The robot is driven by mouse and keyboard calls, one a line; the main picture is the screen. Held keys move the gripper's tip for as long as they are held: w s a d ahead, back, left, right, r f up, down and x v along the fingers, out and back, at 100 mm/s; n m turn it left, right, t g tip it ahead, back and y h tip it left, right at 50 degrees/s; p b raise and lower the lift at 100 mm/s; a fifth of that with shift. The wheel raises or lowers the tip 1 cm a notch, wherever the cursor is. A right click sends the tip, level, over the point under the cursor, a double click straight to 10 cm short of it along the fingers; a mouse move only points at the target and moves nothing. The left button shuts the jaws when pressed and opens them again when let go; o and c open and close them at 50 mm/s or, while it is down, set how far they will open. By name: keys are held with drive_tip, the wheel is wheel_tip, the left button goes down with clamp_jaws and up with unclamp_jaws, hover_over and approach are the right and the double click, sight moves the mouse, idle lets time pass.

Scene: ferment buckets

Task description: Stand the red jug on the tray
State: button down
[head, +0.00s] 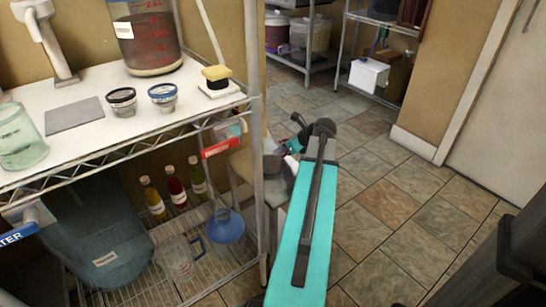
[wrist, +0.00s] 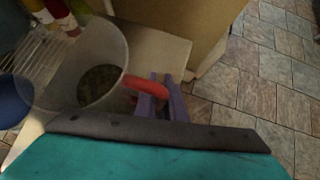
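The red jug (wrist: 85,75) is a translucent, open-topped vessel with a red handle (wrist: 143,87), in the wrist view. Dark contents or a dark base show inside it. It overlaps a pale, flat surface (wrist: 160,55); I cannot tell if it rests there. My gripper (wrist: 162,92) has purple fingers at the handle's outer end. The handle passes over one finger, and I cannot tell whether they press on it. In the head view the gripper end is small and partly hidden beyond my teal arm. I cannot make out a tray for certain.
A white-topped shelf (head: 75,150) holds a large vessel (head: 145,40), two small jars and a sponge (head: 215,75). Below are bottles (head: 175,187), a blue funnel-like thing (head: 226,226) and a clear jug (head: 178,260). A shelf post (head: 257,120) stands left of my arm. Tiled floor lies open rightward.

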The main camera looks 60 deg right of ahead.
sight(282, 141)
drive_tip(key=shift+r, duration=0.15)
drive_tip(key=shift+r+p, duration=0.35)
drive_tip(key=shift+r, duration=0.15)
wheel_tip(282, 141, up, 3)
drive_tip(key=shift+f+p, duration=0.1)
drive_tip(key=shift+p, duration=0.65)
drive_tip(key=s+a, duration=0.2)
drive_tip(key=s, duration=0.1)
drive_tip(key=s+a+p, duration=0.1)
drive_tip(key=s+a, duration=0.2)
drive_tip(key=shift+a+p, duration=0.1)
drive_tip(key=shift+p, duration=0.2)
drive_tip(key=shift+s+a+r+p, duration=0.2)
drive_tip(key=shift+r+p, duration=0.15)
drive_tip(key=shift+p, duration=0.15)
drive_tip(key=s+p, duration=0.1)
drive_tip(key=p, duration=0.2)
drive_tip(key=s+a+p, duration=0.1)
drive_tip(key=p, duration=0.2)
drive_tip(key=shift+a+r, duration=0.15)
drive_tip(key=shift+a, duration=0.1)
drive_tip(key=shift+p, duration=0.8)
drive_tip(key=shift+p, duration=0.8)
drive_tip(key=p, duration=0.3)
drive_tip(key=shift+s+a, duration=0.1)
drive_tip(key=shift+s, duration=0.2)
